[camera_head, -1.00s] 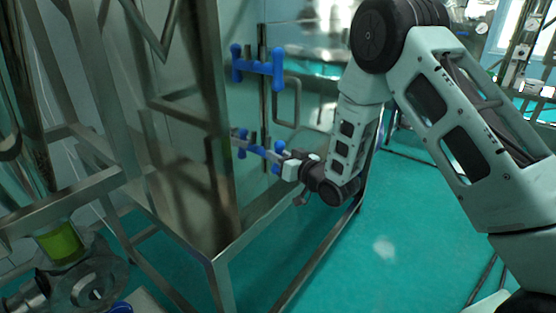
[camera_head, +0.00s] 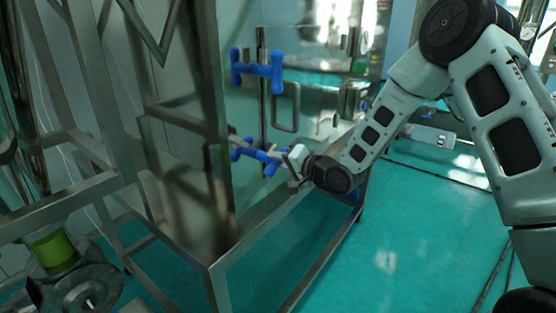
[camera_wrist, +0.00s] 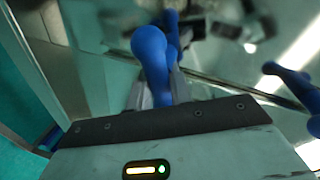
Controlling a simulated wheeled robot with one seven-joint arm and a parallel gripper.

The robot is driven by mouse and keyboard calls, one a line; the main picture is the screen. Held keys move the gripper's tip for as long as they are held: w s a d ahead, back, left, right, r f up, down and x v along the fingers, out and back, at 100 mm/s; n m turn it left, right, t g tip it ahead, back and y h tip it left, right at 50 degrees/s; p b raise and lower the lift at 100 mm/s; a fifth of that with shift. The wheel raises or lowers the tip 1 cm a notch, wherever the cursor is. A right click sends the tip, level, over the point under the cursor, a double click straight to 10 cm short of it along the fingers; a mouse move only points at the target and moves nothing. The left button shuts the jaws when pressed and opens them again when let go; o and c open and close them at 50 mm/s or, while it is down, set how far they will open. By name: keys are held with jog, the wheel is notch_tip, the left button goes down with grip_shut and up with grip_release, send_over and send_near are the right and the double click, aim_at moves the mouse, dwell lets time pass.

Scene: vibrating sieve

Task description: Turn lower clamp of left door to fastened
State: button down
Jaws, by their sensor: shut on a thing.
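The lower clamp (camera_head: 255,154) of the door is a blue piece with knobbed ends, on the metal cabinet's door side in the head view. Its bar slopes down to the right. My gripper (camera_head: 287,163) is at the clamp's right end. In the wrist view, my gripper (camera_wrist: 157,90) is shut on a blue round-ended handle (camera_wrist: 150,55), which sits between the two grey fingers. The exact finger contact is partly hidden in the head view. The upper clamp (camera_head: 258,69), a blue H-shaped piece, is above and apart from my gripper.
A steel bar handle (camera_head: 286,107) stands beside the clamps. The metal frame (camera_head: 215,268) runs below and in front of them. Another blue knob (camera_wrist: 292,82) lies right of my fingers in the wrist view. The green floor (camera_head: 400,240) at right is clear.

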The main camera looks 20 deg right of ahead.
jog(key=m+g+y+p, duration=0.1)
jog(key=m, duration=0.3)
jog(key=shift+w+d+f+p, duration=0.1)
jog(key=shift+p, duration=0.3)
dwell(0.4)
jog(key=c, duration=1.3)
grip_release()
jog(key=b+v, duration=0.4)
jog(key=v, duration=1.3)
jog(key=shift+d, duration=0.15)
